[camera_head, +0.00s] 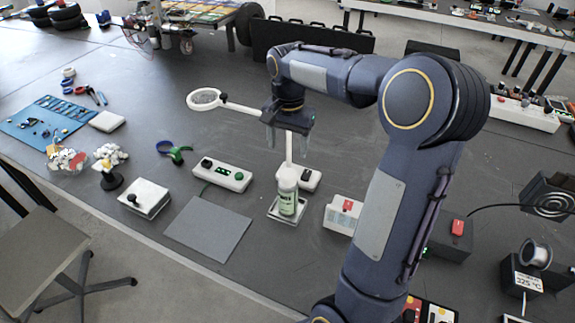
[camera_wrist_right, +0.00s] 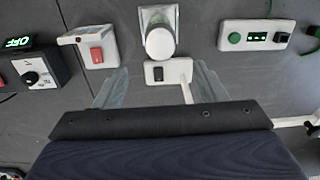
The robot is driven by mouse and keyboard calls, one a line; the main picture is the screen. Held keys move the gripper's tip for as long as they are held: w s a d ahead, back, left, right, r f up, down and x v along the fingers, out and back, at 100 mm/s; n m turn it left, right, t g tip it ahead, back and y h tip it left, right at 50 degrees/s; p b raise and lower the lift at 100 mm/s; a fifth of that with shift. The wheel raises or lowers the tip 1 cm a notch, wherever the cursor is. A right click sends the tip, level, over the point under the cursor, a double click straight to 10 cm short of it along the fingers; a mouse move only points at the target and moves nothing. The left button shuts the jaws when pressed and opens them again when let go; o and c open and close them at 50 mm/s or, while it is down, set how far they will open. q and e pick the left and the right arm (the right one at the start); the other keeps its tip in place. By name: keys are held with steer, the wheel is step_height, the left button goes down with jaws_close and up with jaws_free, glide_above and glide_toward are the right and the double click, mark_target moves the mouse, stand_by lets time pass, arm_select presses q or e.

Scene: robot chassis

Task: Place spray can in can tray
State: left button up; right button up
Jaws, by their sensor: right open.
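The spray can (camera_head: 288,196), green and white, stands upright in the small white can tray (camera_head: 276,215) near the table's front edge. In the right wrist view the can (camera_wrist_right: 160,43) shows from above, with the tray (camera_wrist_right: 170,11) around its base. My right gripper (camera_head: 286,146) is open and empty, pointing down above and behind the can, apart from it. Its two fingers (camera_wrist_right: 158,87) are spread in the wrist view, with nothing between them but the lamp base further below. My left gripper is not in view.
The magnifier lamp (camera_head: 205,99) has its post and white base (camera_head: 311,179) right behind the can. A white button box (camera_head: 222,174) stands left, and a box with a red switch (camera_head: 342,214) right. A grey mat (camera_head: 207,228) lies bare at front left.

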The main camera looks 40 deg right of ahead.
steer(key=s+a+n+t+y, duration=0.3)
steer(key=s+a+n+t, duration=0.2)
steer(key=s+a+n, duration=0.5)
steer(key=s+a+f, duration=0.1)
steer(key=s+a, duration=0.5)
steer(key=s, duration=0.4)
steer(key=shift+s+a+n+y, duration=0.15)
steer(key=shift+s+n+y, duration=0.1)
steer(key=shift+n+y, duration=0.05)
